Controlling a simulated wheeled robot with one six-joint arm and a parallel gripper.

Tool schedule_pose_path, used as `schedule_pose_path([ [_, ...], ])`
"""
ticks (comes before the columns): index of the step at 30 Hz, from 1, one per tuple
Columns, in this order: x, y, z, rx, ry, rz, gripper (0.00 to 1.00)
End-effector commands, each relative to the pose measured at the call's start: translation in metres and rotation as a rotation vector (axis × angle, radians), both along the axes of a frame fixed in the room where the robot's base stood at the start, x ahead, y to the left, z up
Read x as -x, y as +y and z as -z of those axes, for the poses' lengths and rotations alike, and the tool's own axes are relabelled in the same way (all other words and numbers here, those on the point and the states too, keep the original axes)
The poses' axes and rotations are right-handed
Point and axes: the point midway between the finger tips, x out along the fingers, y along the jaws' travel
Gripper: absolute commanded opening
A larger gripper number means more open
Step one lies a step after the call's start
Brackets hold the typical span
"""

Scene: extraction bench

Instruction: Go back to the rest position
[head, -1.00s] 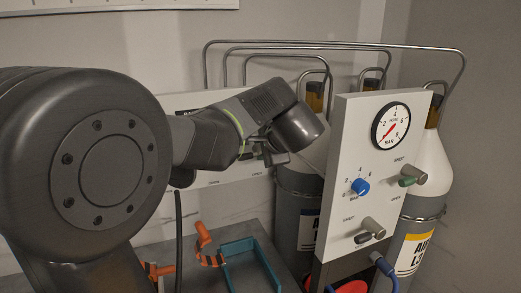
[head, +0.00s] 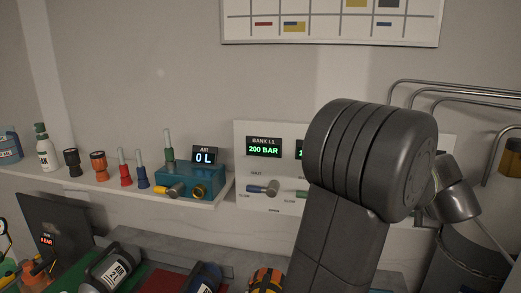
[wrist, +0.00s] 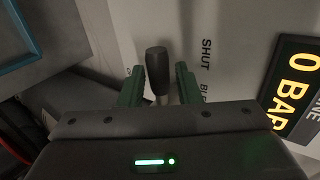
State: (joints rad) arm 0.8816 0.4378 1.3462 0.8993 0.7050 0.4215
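In the wrist view my gripper (wrist: 159,69) is open, with its two green fingers spread apart. A dark knob-like lever handle (wrist: 157,66) shows between the fingers, with visible gaps on both sides. Behind it is a pale panel (wrist: 225,40) lettered SHUT and partly hidden words. A dark display (wrist: 296,82) at the right reads 0 BAR. In the head view my arm fills the right middle, and the wrist part shows at the right edge of it; the gripper fingers are hidden there.
A white panel (head: 242,137) with a BANK L1 200 BAR display stands behind my arm. A teal box (head: 205,178) with an AIR 0 L display sits on the shelf (head: 95,183), with bottles and several coloured fittings to its left. Bent pipes (head: 460,84) and a cylinder are at the right.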

Motion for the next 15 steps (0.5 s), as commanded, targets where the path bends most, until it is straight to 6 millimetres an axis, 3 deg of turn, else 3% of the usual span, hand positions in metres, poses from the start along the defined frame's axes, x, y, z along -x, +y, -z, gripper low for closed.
schedule_pose_path([
  [6,-0.0102,-0.0019,0.0070,0.001,0.001,-0.001,0.30],
  [15,-0.0095,-0.0019,0.0072,0.008,0.002,-0.001,0.30],
])
